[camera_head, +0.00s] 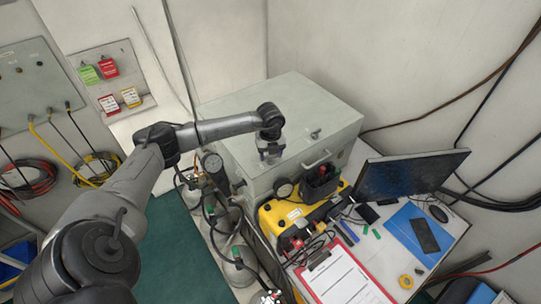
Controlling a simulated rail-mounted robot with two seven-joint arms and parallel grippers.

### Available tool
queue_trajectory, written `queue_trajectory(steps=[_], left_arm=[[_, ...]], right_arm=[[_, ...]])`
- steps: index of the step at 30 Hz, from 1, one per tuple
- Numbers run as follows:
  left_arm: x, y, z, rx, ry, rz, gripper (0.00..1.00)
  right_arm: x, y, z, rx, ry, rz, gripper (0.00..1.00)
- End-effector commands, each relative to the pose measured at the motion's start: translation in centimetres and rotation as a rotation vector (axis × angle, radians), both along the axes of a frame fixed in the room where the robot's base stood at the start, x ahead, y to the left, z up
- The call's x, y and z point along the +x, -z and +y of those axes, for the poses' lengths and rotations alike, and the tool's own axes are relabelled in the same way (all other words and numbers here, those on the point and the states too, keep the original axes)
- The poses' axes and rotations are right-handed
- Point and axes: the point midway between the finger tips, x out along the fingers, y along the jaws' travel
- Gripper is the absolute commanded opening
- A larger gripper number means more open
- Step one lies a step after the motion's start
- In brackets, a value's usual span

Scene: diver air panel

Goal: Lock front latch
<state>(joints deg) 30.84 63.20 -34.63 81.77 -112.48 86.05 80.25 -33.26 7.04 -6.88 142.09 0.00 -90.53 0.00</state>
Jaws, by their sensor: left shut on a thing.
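A grey metal box (230,160) with a flat lid stands by the wall at the centre. My left gripper (271,156) points down at the front edge of its lid, shut on a small fitting there that looks like the front latch. The fingers hide most of this latch, so I cannot tell its exact position. A small metal fitting (314,133) sits on the lid to the right. A bar handle (317,160) is on the box's front side. The lid appears closed. My right gripper is not in view.
A monitor (410,174) and red clipboard (345,280) are on the desk.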

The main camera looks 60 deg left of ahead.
Motion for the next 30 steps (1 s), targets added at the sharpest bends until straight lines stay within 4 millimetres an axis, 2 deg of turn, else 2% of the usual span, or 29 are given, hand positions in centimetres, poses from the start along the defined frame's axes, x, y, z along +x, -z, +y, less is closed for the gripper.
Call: queue_trajectory(steps=[1,12,30], left_arm=[[0.0,0.3,0.0,0.0,0.044,-0.002,0.32],[0.0,0.3,0.0,0.001,0.396,-0.001,0.32],[0.0,0.1,0.0,0.0,0.938,-0.001,0.32]], right_arm=[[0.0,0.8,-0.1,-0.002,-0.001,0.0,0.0],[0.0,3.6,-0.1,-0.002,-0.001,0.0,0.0],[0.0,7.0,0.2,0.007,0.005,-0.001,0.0]])
